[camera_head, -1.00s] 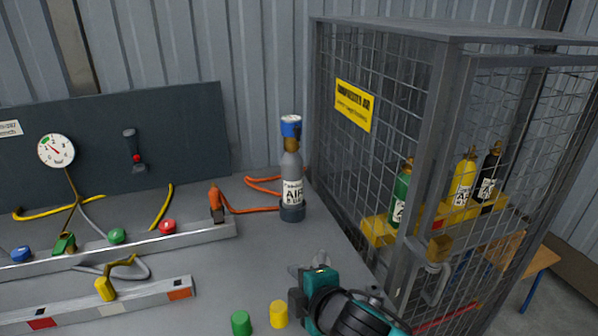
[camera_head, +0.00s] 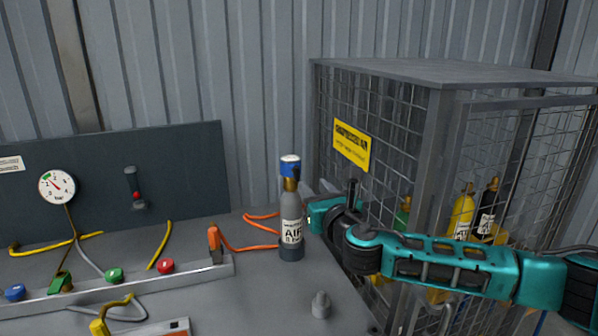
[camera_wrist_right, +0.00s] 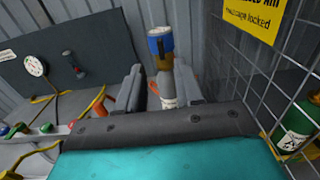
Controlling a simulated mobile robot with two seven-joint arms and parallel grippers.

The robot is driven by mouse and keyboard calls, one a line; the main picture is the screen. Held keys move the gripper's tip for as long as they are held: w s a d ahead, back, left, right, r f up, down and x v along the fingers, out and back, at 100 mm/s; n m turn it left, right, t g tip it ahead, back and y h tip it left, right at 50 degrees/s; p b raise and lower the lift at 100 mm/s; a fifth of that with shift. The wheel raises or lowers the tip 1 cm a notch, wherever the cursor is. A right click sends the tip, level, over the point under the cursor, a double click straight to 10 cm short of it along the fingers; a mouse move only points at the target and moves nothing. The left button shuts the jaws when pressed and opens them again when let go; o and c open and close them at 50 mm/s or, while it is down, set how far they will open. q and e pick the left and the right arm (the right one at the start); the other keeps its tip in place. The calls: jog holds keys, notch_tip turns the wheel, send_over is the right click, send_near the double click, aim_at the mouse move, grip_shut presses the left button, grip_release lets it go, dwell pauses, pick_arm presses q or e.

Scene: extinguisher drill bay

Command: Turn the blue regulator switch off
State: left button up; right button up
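A grey air bottle (camera_head: 291,220) stands upright on the bench, with a brass neck and a blue regulator switch (camera_head: 290,166) on top. My right gripper (camera_head: 312,204) is just right of the bottle, lower than the blue switch, its fingers partly hidden in the head view. In the right wrist view the gripper (camera_wrist_right: 158,90) is open, its two fingers apart. The blue switch (camera_wrist_right: 160,43) and bottle (camera_wrist_right: 167,88) show beyond and between the fingers, with nothing gripped. Another blue knob (camera_head: 15,292) sits on the rail at far left. My left gripper is not in view.
A mesh cage (camera_head: 440,150) with a yellow sign (camera_head: 351,147) stands right of the bottle, close behind my right arm. An orange hose (camera_head: 250,246) runs left of the bottle. A small grey knob (camera_head: 320,305) stands on the bench in front.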

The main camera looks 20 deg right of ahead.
aim_at(298, 170)
jog(key=w, duration=1)
jog(key=shift+w+a, duration=0.15)
jog(key=shift+a, duration=0.05)
grip_shut()
